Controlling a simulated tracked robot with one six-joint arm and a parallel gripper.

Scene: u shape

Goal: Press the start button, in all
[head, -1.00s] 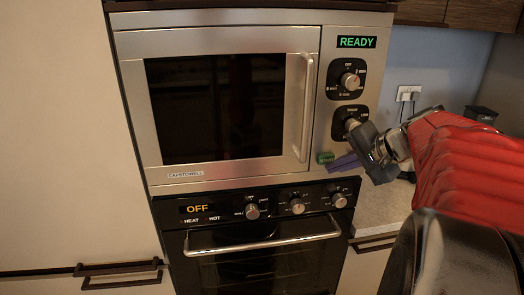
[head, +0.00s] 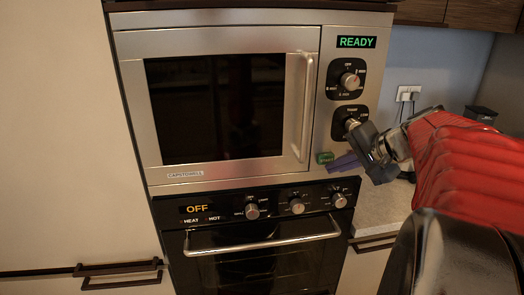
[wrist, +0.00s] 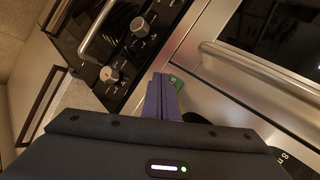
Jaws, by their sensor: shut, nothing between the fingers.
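The green start button (head: 324,157) sits at the lower left of the microwave's control panel, below the two knobs. It also shows in the wrist view (wrist: 176,84), just beyond the fingertips. My gripper (head: 333,167) is shut, with its purple fingers pointing left at the button's lower right. In the wrist view the shut fingers (wrist: 158,80) end beside the button. I cannot tell whether they touch it. The microwave (head: 312,75) has its door closed, and its display (head: 356,42) reads READY.
An oven (head: 270,225) with a display reading OFF, several knobs and a bar handle is below the microwave. The microwave door handle (head: 306,105) stands out left of the panel. A counter (head: 385,205) and a wall outlet (head: 408,93) are at the right.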

